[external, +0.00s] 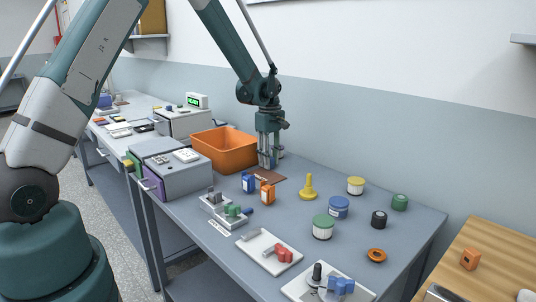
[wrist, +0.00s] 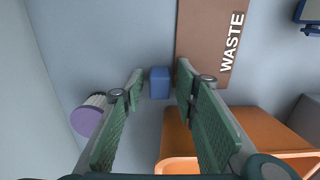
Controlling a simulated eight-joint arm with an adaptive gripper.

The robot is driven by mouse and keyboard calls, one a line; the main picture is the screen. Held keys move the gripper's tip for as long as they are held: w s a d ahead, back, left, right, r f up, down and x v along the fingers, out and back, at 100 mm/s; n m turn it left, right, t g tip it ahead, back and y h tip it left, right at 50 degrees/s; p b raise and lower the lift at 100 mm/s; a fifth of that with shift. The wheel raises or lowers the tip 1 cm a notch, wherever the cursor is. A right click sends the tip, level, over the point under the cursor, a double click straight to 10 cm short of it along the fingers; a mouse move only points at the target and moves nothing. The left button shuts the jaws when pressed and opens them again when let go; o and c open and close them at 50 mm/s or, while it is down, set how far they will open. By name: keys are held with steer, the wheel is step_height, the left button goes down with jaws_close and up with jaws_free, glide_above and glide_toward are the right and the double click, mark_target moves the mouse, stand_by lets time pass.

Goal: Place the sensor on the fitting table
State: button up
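My gripper (external: 268,164) is low at the back of the grey bench, beside the orange bin. In the wrist view my gripper (wrist: 160,82) is open, its green-padded fingers apart. A small plain blue block (wrist: 160,83) shows between the fingertips, with a gap to the left finger; whether it is touched is unclear. A blue box (external: 248,183) and an orange box (external: 267,194) stand on the bench. No label shows which is the sensor.
The orange bin (external: 224,150) stands close left of my gripper. A brown WASTE mat (wrist: 210,45) lies beside the blue block. A purple-topped bobbin (wrist: 88,118) is near the left finger. Several bobbins, a yellow peg (external: 308,190) and white trays (external: 268,252) occupy the bench's right half.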

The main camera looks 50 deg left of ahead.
step_height(320, 180, up, 12)
stand_by(0.6)
stand_by(0.5)
steer(key=shift+d+r, duration=0.1)
steer(key=s+d+r+m+t, duration=0.2)
steer(key=s+d+r+m, duration=0.2)
steer(key=s+d+r, duration=0.4)
steer(key=s+d+r+m+t, duration=0.1)
steer(key=s+d+r+m, duration=0.35)
steer(key=s+r, duration=0.55)
steer(key=s+d+m+t, duration=0.2)
steer(key=s+d+m, duration=0.2)
steer(key=s, duration=0.7)
steer(key=s+d+m+t, duration=0.2)
steer(key=s+d+m, duration=0.3)
steer(key=s, duration=0.6)
steer(key=shift+s+d+r, duration=0.15)
steer(key=shift+s+d, duration=0.05)
steer(key=shift+s, duration=0.15)
